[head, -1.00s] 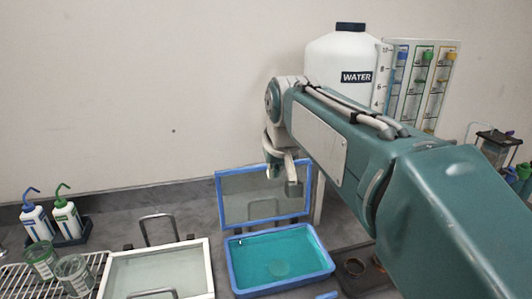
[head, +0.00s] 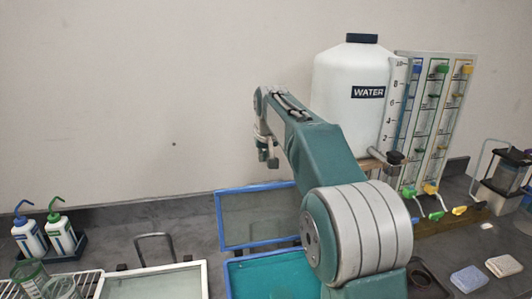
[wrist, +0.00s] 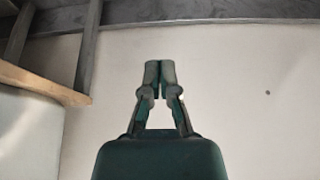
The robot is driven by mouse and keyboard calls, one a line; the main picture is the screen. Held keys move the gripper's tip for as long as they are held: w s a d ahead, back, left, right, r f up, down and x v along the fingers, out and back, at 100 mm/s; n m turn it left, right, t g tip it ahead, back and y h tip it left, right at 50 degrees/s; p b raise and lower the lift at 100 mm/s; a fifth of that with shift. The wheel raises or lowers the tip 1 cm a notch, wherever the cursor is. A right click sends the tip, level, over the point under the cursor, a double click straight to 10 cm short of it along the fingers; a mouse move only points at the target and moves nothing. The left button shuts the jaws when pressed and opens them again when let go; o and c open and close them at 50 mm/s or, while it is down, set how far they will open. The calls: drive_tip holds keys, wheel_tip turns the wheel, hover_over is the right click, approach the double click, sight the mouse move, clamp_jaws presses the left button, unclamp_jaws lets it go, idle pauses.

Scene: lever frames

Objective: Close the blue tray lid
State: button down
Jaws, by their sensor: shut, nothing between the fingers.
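The blue tray (head: 236,280) sits on the bench at the bottom middle of the head view, with teal liquid in it. Its blue-framed clear lid (head: 253,190) stands raised, nearly upright, at the tray's back edge. My arm covers the right part of both tray and lid. My gripper (head: 268,158) hangs above the top edge of the lid in the head view, and appears apart from it. In the wrist view my gripper (wrist: 159,68) has its fingertips together and empty, against the plain wall. No tray or lid shows in the wrist view.
A white WATER container (head: 350,110) and a panel of coloured valves (head: 432,130) stand right of my arm. A white-framed tray (head: 150,281) with a handle behind it lies left of the blue tray. Wash bottles (head: 45,230) stand far left. Sponges (head: 485,273) lie at right.

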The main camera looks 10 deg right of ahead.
drive_tip(key=f, duration=0.1)
drive_tip(key=s+f, duration=0.1)
drive_tip(key=f, duration=0.3)
drive_tip(key=shift+s+d+f, duration=0.15)
drive_tip(key=shift+s+d, duration=0.15)
drive_tip(key=shift+d, duration=0.15)
idle(0.4)
